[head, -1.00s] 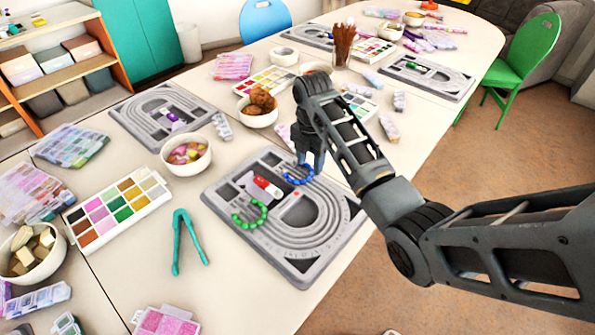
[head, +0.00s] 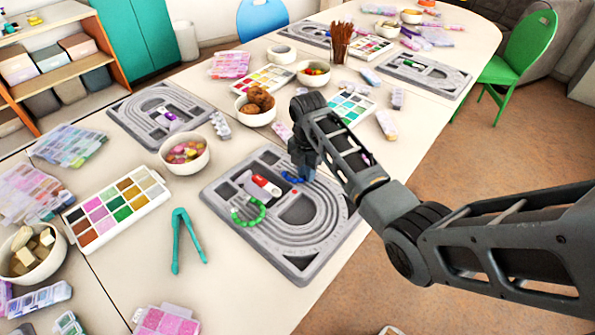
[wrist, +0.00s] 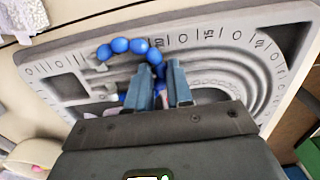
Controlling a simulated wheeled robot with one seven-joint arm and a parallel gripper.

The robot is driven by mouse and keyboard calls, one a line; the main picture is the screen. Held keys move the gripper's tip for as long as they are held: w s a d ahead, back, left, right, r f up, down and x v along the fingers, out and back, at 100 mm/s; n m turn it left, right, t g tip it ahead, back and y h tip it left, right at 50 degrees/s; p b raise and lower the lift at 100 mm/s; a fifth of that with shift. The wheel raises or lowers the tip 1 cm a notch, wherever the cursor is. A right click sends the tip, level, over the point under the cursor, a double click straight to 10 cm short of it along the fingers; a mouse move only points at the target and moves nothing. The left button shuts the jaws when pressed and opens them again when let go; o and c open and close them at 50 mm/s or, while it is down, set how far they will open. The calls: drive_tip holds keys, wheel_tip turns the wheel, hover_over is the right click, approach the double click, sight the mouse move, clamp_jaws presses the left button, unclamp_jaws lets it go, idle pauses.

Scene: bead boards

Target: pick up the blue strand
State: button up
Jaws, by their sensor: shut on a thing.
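The blue strand (head: 291,179) is a short row of round blue beads at the far side of the near grey bead board (head: 283,266). In the wrist view the beads (wrist: 121,46) curve away to the left from my fingertips. My gripper (head: 303,172) points down over the board and is shut on the strand; in the wrist view its two fingers (wrist: 164,82) have blue between them. The arm hides part of the strand in the head view. I cannot tell whether the beads touch the board.
A green strand (head: 249,213) and a red-and-white item (head: 265,186) lie on the same board. Left of it are teal tweezers (head: 176,240), a palette (head: 118,208) and a bowl of beads (head: 185,154). A bowl of brown balls (head: 256,107) stands behind.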

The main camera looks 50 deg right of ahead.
clamp_jaws()
